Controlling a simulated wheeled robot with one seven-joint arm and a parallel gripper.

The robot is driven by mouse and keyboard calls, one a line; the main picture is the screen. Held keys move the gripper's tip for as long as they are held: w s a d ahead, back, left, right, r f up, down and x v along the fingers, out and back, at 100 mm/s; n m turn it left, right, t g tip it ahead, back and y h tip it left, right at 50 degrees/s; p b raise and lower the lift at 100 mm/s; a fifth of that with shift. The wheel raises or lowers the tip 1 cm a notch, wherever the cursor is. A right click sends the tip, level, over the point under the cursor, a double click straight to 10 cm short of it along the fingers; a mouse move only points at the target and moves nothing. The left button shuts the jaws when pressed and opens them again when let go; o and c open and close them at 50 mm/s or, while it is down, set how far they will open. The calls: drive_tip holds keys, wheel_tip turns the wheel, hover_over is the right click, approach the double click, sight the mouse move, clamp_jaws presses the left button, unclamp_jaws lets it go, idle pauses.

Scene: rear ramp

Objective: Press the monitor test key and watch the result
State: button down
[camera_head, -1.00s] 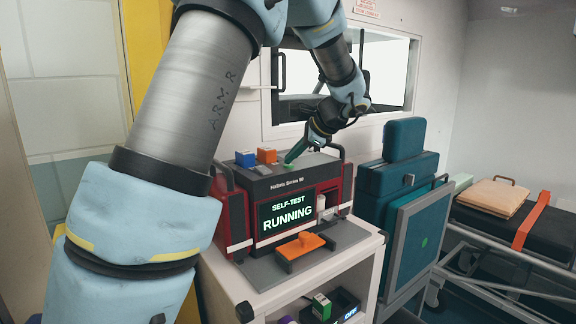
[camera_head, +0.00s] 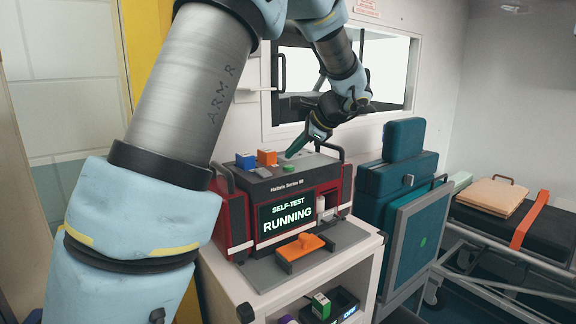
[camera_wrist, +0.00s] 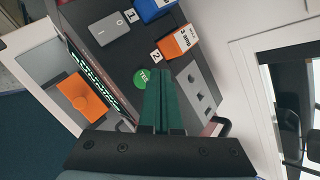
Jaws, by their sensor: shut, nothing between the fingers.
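The monitor (camera_head: 234,212) is a red and black unit on a white cabinet. Its screen (camera_head: 285,214) reads "SELF-TEST RUNNING". The round green test key (camera_head: 289,168) is on its top and also shows in the wrist view (camera_wrist: 142,77), its lettering partly readable. My gripper (camera_head: 291,154) is shut and empty, its green fingers above the monitor's top. In the wrist view the fingers (camera_wrist: 161,72) point just beside the key. They appear slightly apart from it.
Blue (camera_head: 246,159) and orange (camera_head: 267,157) blocks stand on the monitor's top near the key, with a grey switch panel (camera_wrist: 196,88) beside. Teal cases (camera_head: 400,180) stand to the right. A window is behind.

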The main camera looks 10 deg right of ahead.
sight(293, 167)
drive_tip(key=shift+r+p, duration=1.55)
drive_tip(key=shift+r, duration=0.7)
drive_tip(key=shift+s+d+f, duration=0.1)
